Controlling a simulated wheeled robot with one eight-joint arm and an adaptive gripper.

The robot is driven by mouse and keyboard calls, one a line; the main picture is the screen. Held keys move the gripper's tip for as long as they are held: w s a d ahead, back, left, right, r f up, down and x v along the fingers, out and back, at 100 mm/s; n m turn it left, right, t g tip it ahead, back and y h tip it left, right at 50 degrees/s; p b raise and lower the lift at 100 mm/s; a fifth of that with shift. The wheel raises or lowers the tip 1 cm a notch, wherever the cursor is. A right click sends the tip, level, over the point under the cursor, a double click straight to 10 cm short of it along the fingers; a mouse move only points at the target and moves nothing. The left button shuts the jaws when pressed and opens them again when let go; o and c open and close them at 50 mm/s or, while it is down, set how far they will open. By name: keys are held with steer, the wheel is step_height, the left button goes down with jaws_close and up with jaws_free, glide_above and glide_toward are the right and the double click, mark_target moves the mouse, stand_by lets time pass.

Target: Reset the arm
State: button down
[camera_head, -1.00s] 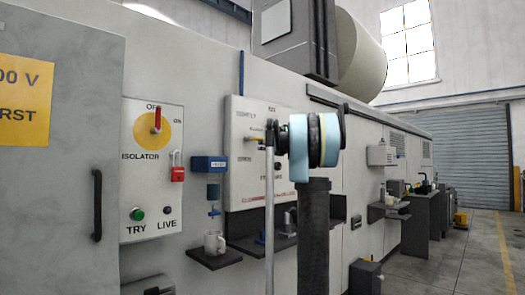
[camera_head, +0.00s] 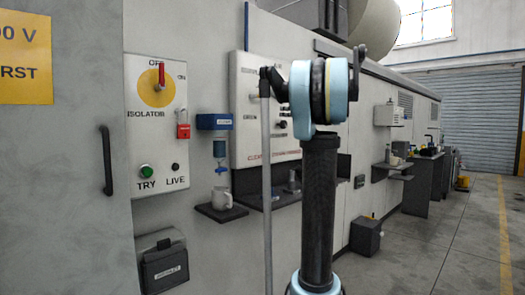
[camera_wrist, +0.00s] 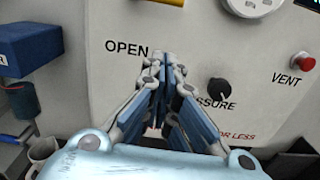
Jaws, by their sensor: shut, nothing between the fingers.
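My gripper (camera_wrist: 163,75) is shut and empty in the wrist view, its blue-padded fingers pressed together in front of a pale control panel (camera_wrist: 85,60). The panel carries the words OPEN and VENT, a black knob (camera_wrist: 219,90) and a red button (camera_wrist: 302,61). In the head view my arm (camera_head: 320,95) stands upright in the middle, hiding part of the same panel (camera_head: 248,140). The gripper's fingers cannot be made out there.
The isolator panel (camera_head: 158,110) has a red handle and a red padlock (camera_head: 183,130). A white mug (camera_head: 222,198) stands on a small shelf (camera_head: 222,213) below a blue dispenser (camera_head: 213,122). A grey cabinet door (camera_head: 70,150) is at left. Open floor (camera_head: 430,255) lies at right.

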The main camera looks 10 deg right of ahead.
steer(key=s+a+f+n+g+h, duration=0.1)
steer(key=s+a+f+n+g, duration=0.3)
steer(key=s+f, duration=0.45)
steer(key=s+a+f+n+g+h, duration=0.1)
steer(key=s+a+f+n+g, duration=0.1)
steer(key=s+a+f+n, duration=0.65)
steer(key=s+a+f+n+g+h, duration=0.1)
steer(key=s+a+f+n+g, duration=0.25)
steer(key=s+f, duration=0.6)
steer(key=s+d+f+n+g+h, duration=0.1)
steer(key=s+d+f+n+h, duration=0.1)
steer(key=s+f, duration=0.5)
steer(key=s+d+f+n+g+h, duration=0.1)
steer(key=s+d+f+n+h, duration=0.2)
steer(key=s+f+n, duration=0.4)
steer(key=s+d+f+n+g+h, duration=0.1)
steer(key=s+d+f+n+h, duration=0.2)
steer(key=s+f, duration=0.4)
step_height(320, 180, down, 6)
steer(key=shift+s+d+f+n, duration=0.25)
steer(key=shift+d+n, duration=0.25)
steer(key=shift+n, duration=0.3)
steer(key=shift+w+f+g, duration=0.15)
steer(key=shift+w+g, duration=0.1)
steer(key=shift+w, duration=0.25)
